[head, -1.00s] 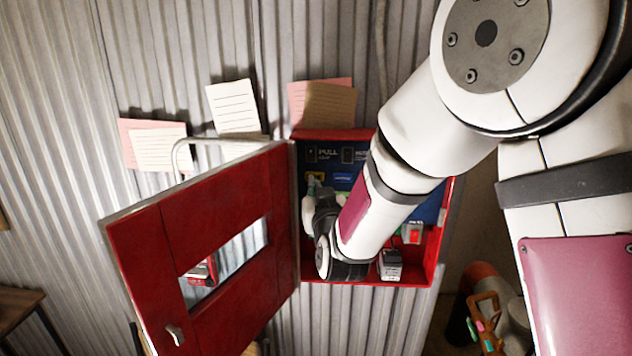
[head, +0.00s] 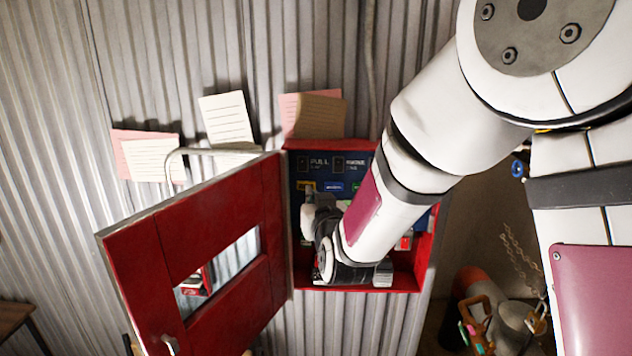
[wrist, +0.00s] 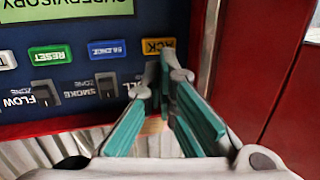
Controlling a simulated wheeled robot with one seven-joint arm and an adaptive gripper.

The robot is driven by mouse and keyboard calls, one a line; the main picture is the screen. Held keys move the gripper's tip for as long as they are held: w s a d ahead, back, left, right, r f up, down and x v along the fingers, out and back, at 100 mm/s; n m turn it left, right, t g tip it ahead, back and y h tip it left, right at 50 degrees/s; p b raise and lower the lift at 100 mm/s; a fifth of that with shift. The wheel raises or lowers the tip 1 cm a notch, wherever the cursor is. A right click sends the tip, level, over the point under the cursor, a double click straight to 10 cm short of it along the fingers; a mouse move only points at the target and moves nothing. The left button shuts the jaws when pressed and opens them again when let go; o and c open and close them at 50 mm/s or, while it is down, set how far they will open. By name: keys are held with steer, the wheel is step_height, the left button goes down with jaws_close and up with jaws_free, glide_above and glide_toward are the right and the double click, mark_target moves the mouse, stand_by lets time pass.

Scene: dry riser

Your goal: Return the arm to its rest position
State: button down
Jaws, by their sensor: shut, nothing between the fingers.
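My arm reaches from the upper right of the head view into a red wall cabinet (head: 426,262). My gripper (wrist: 160,86) is shut and empty in the wrist view, its teal-padded fingers in front of the upside-down panel, near the yellow ACK button (wrist: 158,46). Whether a fingertip touches the panel I cannot tell. In the head view the gripper is partly hidden by my wrist, low in the cabinet's left side. The blue panel (head: 300,168) shows behind it. A blue SILENCE button (wrist: 107,49) and a green RESET button (wrist: 50,55) show in the wrist view.
The red cabinet door (head: 215,225) stands open to the left, close beside my gripper. Paper notes (head: 228,118) hang on the corrugated wall (head: 230,45) above. A bin-like object with padlocks (head: 480,310) stands at lower right. A wooden table (head: 15,318) is at lower left.

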steer(key=s+d+r+g, duration=0.3)
steer(key=s+d, duration=0.1)
steer(key=d, duration=0.2)
steer(key=s+d+f+m+g+h+b, duration=0.1)
steer(key=s+d+g, duration=0.1)
steer(key=s+d, duration=0.3)
steer(key=s+d+f+g+h+b, duration=0.1)
steer(key=s+d+g, duration=0.2)
steer(key=s, duration=1.1)
steer(key=s+d+m+g+h+b, duration=0.1)
steer(key=s+d+g, duration=0.2)
steer(key=s+d, duration=0.4)
steer(key=shift+s+f+m+h, duration=0.3)
steer(key=shift+s+f+h, duration=0.1)
steer(key=shift+s, duration=0.8)
